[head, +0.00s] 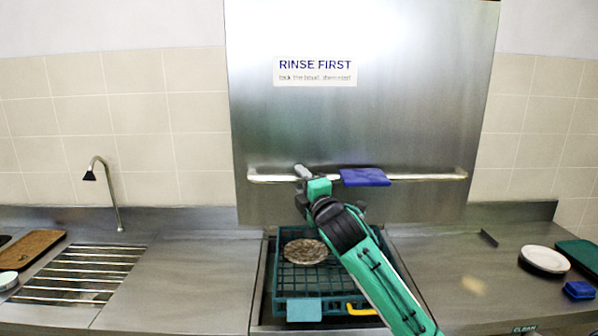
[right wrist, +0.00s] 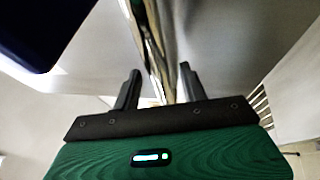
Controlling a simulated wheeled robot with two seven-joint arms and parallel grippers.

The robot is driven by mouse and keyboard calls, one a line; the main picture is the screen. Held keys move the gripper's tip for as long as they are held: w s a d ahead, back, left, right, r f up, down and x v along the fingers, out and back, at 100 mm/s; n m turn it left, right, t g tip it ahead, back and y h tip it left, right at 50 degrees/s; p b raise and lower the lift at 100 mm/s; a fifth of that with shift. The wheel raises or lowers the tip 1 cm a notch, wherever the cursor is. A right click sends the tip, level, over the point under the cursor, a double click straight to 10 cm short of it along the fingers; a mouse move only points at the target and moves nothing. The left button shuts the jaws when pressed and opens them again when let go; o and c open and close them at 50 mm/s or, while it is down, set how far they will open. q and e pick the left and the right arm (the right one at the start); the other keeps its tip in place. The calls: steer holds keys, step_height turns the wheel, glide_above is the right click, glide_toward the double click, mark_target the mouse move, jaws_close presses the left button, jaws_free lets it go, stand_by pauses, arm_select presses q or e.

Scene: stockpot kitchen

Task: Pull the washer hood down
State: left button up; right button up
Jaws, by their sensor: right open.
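The washer hood (head: 360,110) is a large steel panel, standing raised above the rack. Its long bar handle (head: 425,177) runs across its lower part. My right gripper (head: 302,174) is at the left part of this handle. In the right wrist view, the gripper (right wrist: 158,82) has its two dark fingers apart, and the handle (right wrist: 154,50) runs in between them. Whether a finger touches the bar cannot be told. My left gripper is not in view.
A blue cloth (head: 365,177) hangs on the handle, just right of my gripper. Below the hood, a dark green rack (head: 320,283) holds a soiled plate (head: 305,252). A tap (head: 108,190) stands left; a white plate (head: 545,260) and blue item (head: 579,290) lie right.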

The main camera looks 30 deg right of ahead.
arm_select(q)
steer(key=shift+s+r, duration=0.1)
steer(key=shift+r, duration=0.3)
arm_select(e)
steer(key=shift+x, duration=0.8)
